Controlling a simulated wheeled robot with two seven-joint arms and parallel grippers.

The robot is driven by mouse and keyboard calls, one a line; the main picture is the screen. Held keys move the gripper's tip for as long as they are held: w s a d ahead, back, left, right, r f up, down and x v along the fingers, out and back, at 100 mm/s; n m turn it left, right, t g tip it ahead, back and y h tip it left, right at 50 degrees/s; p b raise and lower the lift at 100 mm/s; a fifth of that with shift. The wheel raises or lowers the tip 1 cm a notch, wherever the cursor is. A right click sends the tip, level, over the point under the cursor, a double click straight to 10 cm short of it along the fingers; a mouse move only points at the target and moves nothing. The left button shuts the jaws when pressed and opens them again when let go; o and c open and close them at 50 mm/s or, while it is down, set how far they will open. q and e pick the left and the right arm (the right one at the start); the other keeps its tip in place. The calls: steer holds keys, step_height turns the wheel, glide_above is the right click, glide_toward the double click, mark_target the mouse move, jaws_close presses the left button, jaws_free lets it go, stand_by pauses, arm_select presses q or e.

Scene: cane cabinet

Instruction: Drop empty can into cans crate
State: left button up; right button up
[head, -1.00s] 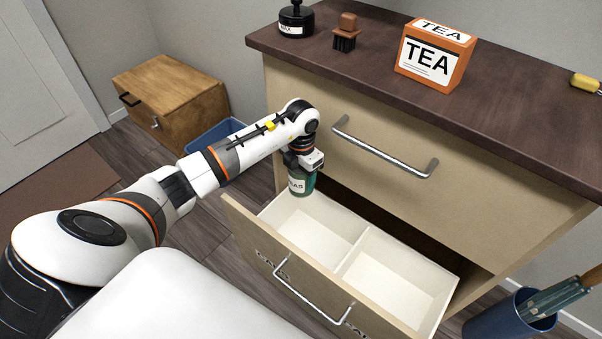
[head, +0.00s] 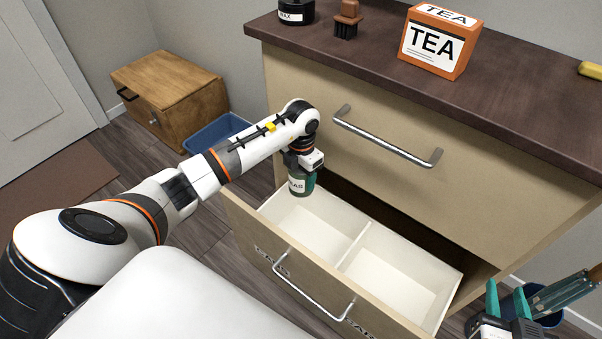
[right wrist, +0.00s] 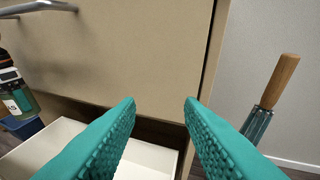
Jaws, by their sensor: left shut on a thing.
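A green can (head: 297,186) with a pale, partly hidden label hangs in my left gripper (head: 304,171), which is shut on it. It is above the left compartment of the open drawer (head: 305,232), near its back left corner. It also shows at the left edge of the right wrist view (right wrist: 18,101). The drawer has two empty white compartments, and its front carries dark lettering too slanted to read surely. A blue open crate (head: 214,134) stands on the floor by a wooden cabinet. My right gripper (head: 506,293) is open and empty; its teal fingers (right wrist: 160,106) are apart in the right wrist view.
The cabinet's dark top holds a tea box (head: 438,42), a brush (head: 347,20) and a black wax jar (head: 296,12). A metal handle (head: 388,140) juts from the upper drawer. A blue bin (head: 548,318) with tools stands at lower right.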

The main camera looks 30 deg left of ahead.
arm_select(q)
steer(key=o, duration=1.1)
steer(key=shift+r, duration=0.2)
step_height(320, 180, up, 6)
steer(key=shift+r+p, duration=0.25)
steer(key=shift+p, duration=0.8)
steer(key=shift+r, duration=0.3)
arm_select(e)
steer(key=s+d+f+g+h, duration=0.1)
steer(key=s+d+f+g, duration=0.1)
steer(key=s+f+g, duration=0.3)
steer(key=shift+s+d+f+g+h, duration=0.3)
steer(key=shift+f+g, duration=0.1)
steer(key=shift+f, duration=0.35)
